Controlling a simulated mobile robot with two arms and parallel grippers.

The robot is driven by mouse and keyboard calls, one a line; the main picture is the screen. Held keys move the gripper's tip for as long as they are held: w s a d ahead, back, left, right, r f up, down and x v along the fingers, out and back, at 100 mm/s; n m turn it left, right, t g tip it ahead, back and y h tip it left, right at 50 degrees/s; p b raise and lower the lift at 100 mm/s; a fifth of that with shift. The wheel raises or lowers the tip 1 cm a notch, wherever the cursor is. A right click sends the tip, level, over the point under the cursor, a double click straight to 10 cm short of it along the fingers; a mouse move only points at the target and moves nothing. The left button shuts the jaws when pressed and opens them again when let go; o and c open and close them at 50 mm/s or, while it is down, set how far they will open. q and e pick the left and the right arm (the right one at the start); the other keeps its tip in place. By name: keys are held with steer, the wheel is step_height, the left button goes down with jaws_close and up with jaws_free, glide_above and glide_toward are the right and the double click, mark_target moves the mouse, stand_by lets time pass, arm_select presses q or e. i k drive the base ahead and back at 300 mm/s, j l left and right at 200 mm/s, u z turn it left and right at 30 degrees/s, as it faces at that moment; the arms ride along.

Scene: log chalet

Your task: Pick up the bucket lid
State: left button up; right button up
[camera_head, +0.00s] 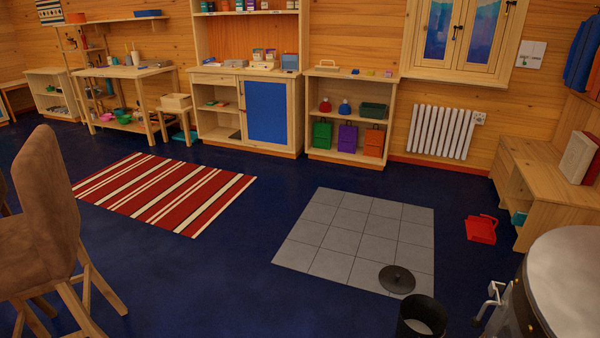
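The bucket lid (397,278) is a dark round disc with a small knob on top. It lies flat near the front right corner of a grey tiled floor patch (340,235). A black bucket (408,327) stands open just in front of it, at the bottom edge of the view. The bucket's lower part is cut off, and something pale shows inside. The lid and bucket look apart. Neither of my grippers is in view.
A round grey-topped metal body (570,275) with a latch-like fitting fills the bottom right corner. A red dustpan (482,229) lies near the wooden bench (550,170). A brown chair (48,215) stands left. Blue floor is clear between the striped rug (165,190) and tiles.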

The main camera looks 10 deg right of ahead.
mark_target(396, 279)
steer(key=i+z, duration=0.1)
steer(key=i, duration=0.65)
steer(key=i+j, duration=0.15)
steer(key=i, duration=0.55)
steer(key=i+j+z, duration=0.15)
steer(key=i, duration=0.55)
steer(key=i+l+z, duration=0.2)
steer(key=i, duration=0.95)
steer(key=i+j+z, duration=0.25)
steer(key=i, duration=0.9)
steer(key=i+l+z, duration=0.2)
steer(key=i+z, duration=0.65)
steer(key=i, duration=0.15)
steer(key=i+j+z, duration=0.1)
steer(key=i+z, duration=0.3)
steer(key=i+j+z, duration=0.4)
steer(key=i, duration=0.15)
steer(key=i+z, duration=0.1)
steer(key=z, duration=0.35)
steer(key=i+z, duration=0.15)
steer(key=z, duration=0.3)
steer(key=i+j+z, duration=0.1)
steer(key=z, duration=0.35)
steer(key=i+j+z, duration=0.1)
steer(key=z, duration=0.4)
steer(key=j+z, duration=0.15)
steer(key=z, duration=0.3)
steer(key=i, duration=0.1)
